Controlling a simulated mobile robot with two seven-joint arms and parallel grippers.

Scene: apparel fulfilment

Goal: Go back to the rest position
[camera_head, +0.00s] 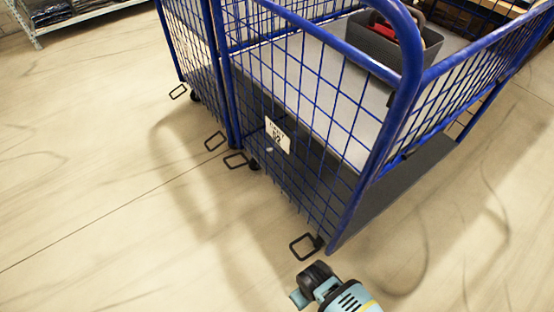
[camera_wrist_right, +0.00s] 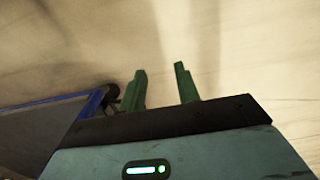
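My right gripper (camera_wrist_right: 161,72) shows in the right wrist view with its two green fingers apart and nothing between them. Bare floor is behind the fingers, and a blue-edged dark platform with a black caster lies to their left. In the head view a teal and black part of my arm shows at the bottom, just in front of the cart's near corner; no fingers can be made out there. My left gripper is in neither view.
A blue wire cage cart (camera_head: 392,140) stands close ahead, with a white label (camera_head: 277,136) on its side. A dark grey bin (camera_head: 388,48) with a red item sits inside. A shelf rack (camera_head: 37,32) stands at the far left. The floor (camera_head: 90,160) at left is clear.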

